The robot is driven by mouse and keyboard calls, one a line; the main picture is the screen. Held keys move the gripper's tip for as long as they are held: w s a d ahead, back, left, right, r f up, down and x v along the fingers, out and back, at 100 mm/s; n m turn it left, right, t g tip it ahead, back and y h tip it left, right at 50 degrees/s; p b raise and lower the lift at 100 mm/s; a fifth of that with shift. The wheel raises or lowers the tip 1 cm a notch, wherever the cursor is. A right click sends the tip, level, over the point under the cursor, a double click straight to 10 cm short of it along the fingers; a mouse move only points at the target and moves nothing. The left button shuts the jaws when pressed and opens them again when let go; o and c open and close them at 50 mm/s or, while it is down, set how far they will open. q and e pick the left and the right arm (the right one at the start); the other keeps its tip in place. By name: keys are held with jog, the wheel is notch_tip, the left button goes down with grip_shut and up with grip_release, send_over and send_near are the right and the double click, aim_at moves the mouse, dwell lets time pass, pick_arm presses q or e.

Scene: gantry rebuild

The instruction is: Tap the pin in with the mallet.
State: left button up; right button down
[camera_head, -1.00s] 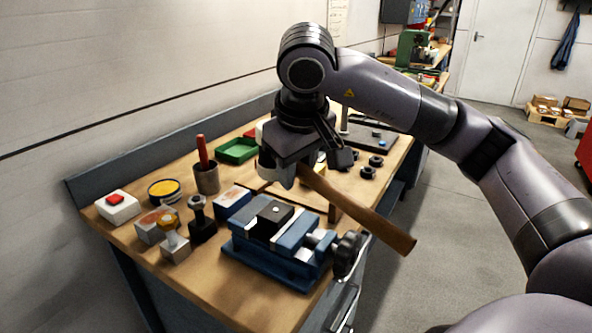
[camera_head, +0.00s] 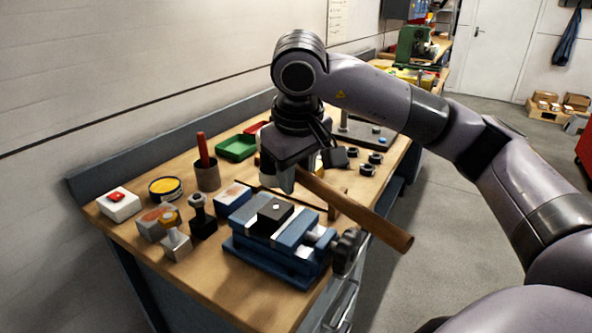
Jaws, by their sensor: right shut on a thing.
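My right gripper (camera_head: 289,172) is shut on the mallet. The mallet's wooden handle (camera_head: 365,214) slants from the gripper down to the right, past the bench's right edge. The mallet's head cannot be made out clearly, as the gripper covers that end. The pin shows as a small pale spot (camera_head: 276,206) on top of a dark block (camera_head: 266,219) in the blue vise (camera_head: 263,260). My right gripper is above and behind the block, apart from it. My left gripper is out of view.
A red-button box (camera_head: 118,206), a yellow-topped tin (camera_head: 166,190) and a cup (camera_head: 207,177) with a red-handled tool stand at the left. A green tray (camera_head: 236,148) lies behind. Several dark round parts are at the right edge.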

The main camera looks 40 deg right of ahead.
notch_tip(320, 180, down, 7)
jog(key=b, duration=0.4)
jog(key=shift+b, duration=0.35)
jog(key=shift+r, duration=0.15)
jog(key=shift+r+p, duration=0.25)
jog(key=shift+p, duration=0.25)
notch_tip(320, 180, up, 8)
jog(key=p, duration=0.6)
jog(key=shift+r, duration=0.1)
